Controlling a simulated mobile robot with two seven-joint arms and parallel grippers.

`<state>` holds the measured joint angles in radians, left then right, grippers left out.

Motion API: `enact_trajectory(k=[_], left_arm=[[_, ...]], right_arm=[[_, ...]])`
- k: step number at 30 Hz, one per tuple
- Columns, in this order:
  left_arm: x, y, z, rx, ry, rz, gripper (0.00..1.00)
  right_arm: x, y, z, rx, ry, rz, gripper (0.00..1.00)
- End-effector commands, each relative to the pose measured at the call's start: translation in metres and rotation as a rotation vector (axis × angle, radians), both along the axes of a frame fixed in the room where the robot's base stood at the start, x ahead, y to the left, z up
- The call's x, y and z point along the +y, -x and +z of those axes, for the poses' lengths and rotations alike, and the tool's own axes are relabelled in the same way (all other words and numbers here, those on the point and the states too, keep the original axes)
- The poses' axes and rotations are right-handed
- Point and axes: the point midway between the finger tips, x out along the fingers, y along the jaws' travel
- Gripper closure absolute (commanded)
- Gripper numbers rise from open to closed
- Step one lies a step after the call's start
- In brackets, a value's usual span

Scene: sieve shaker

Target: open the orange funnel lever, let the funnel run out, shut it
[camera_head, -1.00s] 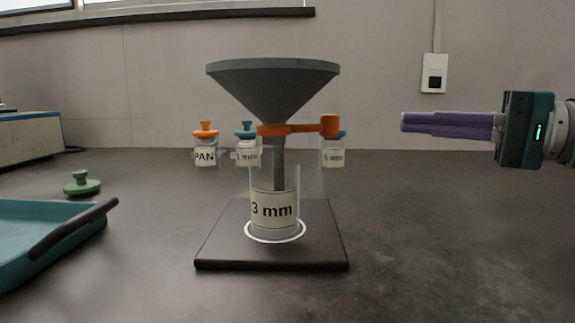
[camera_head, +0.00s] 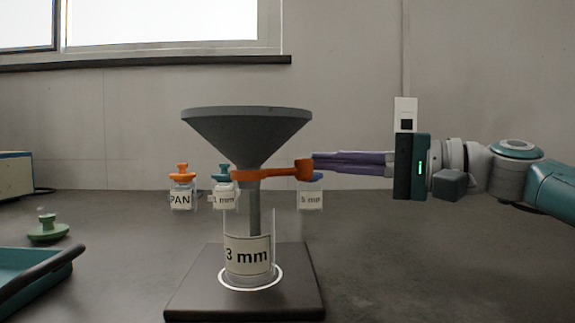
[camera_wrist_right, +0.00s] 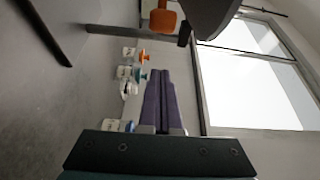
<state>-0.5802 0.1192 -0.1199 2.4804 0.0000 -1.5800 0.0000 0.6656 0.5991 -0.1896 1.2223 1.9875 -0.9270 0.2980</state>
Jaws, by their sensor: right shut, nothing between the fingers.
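The grey funnel (camera_head: 247,130) stands over a clear jar labelled "3 mm" (camera_head: 248,256). Its orange lever (camera_head: 268,173) points right from the funnel's stem and ends in an upright block. The lever's end also shows in the right wrist view (camera_wrist_right: 163,22), beside the funnel (camera_wrist_right: 212,14). My right gripper (camera_head: 315,162) is shut and empty, its purple fingers pointing left at the lever's end. In the right wrist view the fingertips (camera_wrist_right: 160,74) look apart from the lever. Whether anything flows in the stem cannot be told. My left gripper is not in view.
The jar stands on a dark square base (camera_head: 245,305). Behind are small jars labelled "PAN" (camera_head: 181,199), "1 mm" (camera_head: 223,198) and a third (camera_head: 311,201). A teal tray (camera_head: 38,275) and a green lid (camera_head: 48,229) lie at left. The bench at right is clear.

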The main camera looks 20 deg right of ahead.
Motion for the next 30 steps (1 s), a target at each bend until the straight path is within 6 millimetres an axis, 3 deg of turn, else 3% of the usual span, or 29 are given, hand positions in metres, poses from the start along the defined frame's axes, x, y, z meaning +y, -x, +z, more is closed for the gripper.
enact_trajectory(k=[3,15,30], left_arm=[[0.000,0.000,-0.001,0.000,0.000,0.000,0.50],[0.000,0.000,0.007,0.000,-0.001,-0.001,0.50],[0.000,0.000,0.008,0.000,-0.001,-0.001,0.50]], right_arm=[[0.014,-0.009,0.000,0.000,0.003,0.001,1.00],[0.024,0.024,-0.001,0.000,0.003,0.000,1.00],[0.027,0.027,-0.001,0.001,0.001,-0.001,1.00]])
